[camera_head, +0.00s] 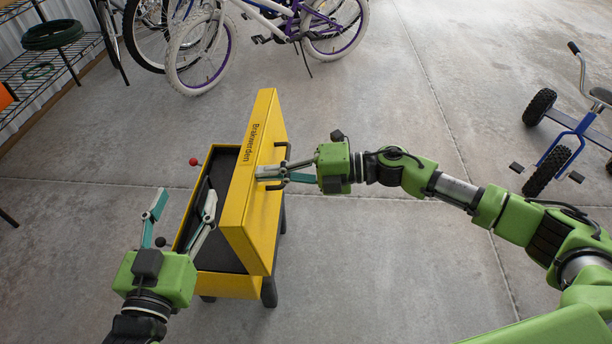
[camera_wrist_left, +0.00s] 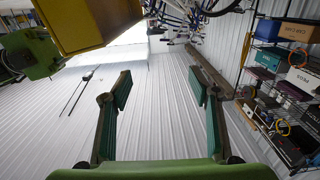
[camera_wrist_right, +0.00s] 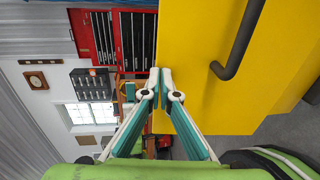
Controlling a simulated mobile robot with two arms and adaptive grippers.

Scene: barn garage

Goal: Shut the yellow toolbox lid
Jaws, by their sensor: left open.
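The yellow toolbox (camera_head: 228,284) stands on the floor on black wheels, open, its dark interior showing on the left. Its yellow lid (camera_head: 256,195), with a dark handle on the outer face, stands raised, close to upright. My right gripper (camera_head: 262,177) is at the lid's outer side by the handle; in the right wrist view its fingertips (camera_wrist_right: 160,85) are together in front of the yellow lid (camera_wrist_right: 215,110). Whether they touch it is unclear. My left gripper (camera_head: 184,203) is open and empty beside the toolbox's left side. Yellow toolbox surface also shows in the left wrist view (camera_wrist_left: 85,25).
Bicycles (camera_head: 205,55) stand behind the toolbox, and a wire shelf (camera_head: 45,70) is at the far left. A blue tricycle (camera_head: 565,140) is at the right. A small red knob (camera_head: 194,161) shows by the toolbox's back left. The concrete floor around is mostly clear.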

